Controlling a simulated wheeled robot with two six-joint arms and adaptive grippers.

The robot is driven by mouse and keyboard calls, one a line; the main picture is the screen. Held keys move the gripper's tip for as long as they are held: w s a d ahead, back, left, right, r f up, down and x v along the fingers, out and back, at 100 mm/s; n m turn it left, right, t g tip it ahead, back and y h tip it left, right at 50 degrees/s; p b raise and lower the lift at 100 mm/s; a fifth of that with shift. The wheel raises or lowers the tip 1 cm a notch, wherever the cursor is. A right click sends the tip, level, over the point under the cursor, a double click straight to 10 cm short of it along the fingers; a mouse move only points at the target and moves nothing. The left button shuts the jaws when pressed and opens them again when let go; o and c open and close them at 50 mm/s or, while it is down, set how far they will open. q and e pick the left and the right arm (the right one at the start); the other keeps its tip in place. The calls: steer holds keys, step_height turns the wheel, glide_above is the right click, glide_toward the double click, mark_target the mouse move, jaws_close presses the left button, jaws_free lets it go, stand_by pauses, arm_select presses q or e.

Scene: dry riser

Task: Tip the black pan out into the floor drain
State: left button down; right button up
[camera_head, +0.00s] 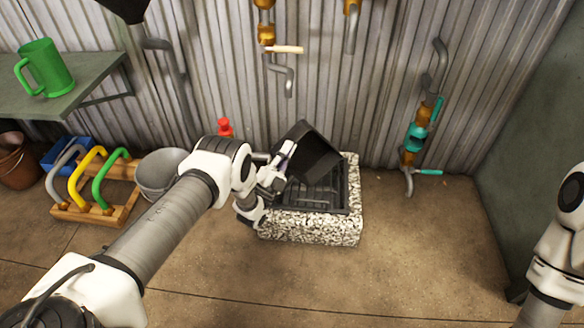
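The black pan (309,156) is tilted on its side above the floor drain, its open side partly facing down and right. The floor drain is a dark grate (325,193) set in a speckled stone block (314,228) by the corrugated wall. My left gripper (284,160) is at the pan's left edge and appears shut on it; the fingertips are small and partly hidden. I cannot see any contents in the pan or coming out of it. At the right edge only part of my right arm shows, and its gripper is out of view.
A grey bucket (161,172) and a wooden rack (96,212) with coloured curved handles stand left of the drain. A red-topped item (225,127) is behind my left arm. Pipes with a teal valve (416,138) hang on the wall at right. Floor right of the drain is clear.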

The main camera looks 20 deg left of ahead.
mark_target(282, 141)
arm_select(q)
steer(key=w+a+n+y, duration=0.1)
steer(key=n, duration=0.1)
steer(key=w+a+r+n+g+y, duration=0.1)
steer(key=w+a+n+y, duration=0.1)
steer(key=shift+a+p, duration=0.1)
steer(key=shift+p, duration=0.3)
steer(key=w+a+f+n+g+y+b, duration=0.1)
steer(key=w+a+f+n+g+b, duration=0.2)
steer(key=w+a+f+n+g, duration=0.4)
steer(key=shift+w+a+f+n+g, duration=0.15)
steer(key=shift+f+n+g, duration=0.1)
steer(key=shift+n+g, duration=1.35)
steer(key=shift+n+t, duration=0.3)
